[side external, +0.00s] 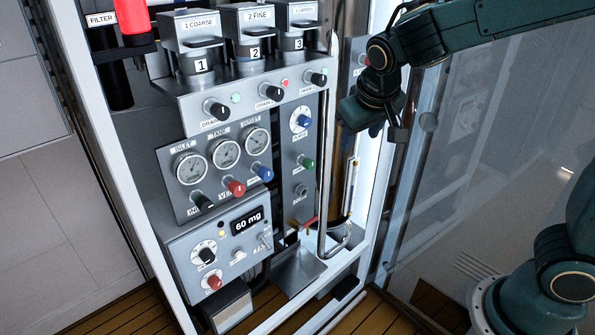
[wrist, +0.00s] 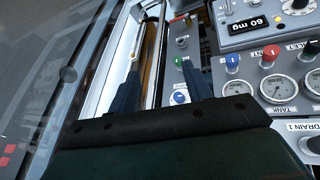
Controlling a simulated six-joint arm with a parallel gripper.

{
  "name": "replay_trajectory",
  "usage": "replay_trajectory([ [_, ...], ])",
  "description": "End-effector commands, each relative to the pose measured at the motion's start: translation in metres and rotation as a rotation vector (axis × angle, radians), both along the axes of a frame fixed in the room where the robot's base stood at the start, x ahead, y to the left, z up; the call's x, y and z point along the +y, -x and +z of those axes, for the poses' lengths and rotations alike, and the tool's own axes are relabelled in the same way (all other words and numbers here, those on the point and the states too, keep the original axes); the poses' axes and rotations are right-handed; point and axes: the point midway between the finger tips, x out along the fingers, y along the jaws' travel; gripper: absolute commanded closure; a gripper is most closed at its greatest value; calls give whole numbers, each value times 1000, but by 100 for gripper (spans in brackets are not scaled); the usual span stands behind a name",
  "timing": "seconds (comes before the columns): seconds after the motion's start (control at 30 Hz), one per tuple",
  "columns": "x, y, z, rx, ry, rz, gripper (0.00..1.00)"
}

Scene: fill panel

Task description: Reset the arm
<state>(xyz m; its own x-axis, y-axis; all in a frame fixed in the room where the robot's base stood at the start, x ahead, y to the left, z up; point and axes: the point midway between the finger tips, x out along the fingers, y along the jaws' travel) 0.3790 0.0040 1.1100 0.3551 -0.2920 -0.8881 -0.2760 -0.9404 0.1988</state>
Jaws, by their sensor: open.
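My gripper (side external: 376,126) hangs at the right of the fill panel, in front of the cabinet's right frame and clear of the controls. In the wrist view its two dark fingers (wrist: 160,72) stand apart with nothing between them. The fill panel (side external: 290,224) carries gauges, coloured knobs and a display (side external: 248,220) reading 60 mg. Its display also shows upside down in the wrist view (wrist: 260,22). Three canisters labelled 1 coarse (side external: 200,68), 2 fine (side external: 254,52) and 3 (side external: 297,42) stand on the top shelf. The gripper touches none of these that I can see.
A red cylinder (side external: 132,14) sits at the upper left by the filter label. A thin metal pipe (side external: 325,165) runs down the panel's right side. A glass pane (side external: 500,130) stands to the right. A metal tray (side external: 299,270) lies low under the panel.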

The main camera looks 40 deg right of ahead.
Motion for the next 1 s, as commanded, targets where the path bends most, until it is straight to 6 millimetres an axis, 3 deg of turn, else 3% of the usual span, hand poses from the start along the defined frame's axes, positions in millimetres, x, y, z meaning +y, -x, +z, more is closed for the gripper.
replay_trajectory([
  [0.2, -10, 42, 21, -13, -69, 46, 50],
  [0.5, -15, 101, 38, -35, -138, 124, 50],
  [0.8, -11, 161, 41, -64, -180, 216, 50],
  [1.0, -6, 189, 37, -78, -189, 266, 50],
])
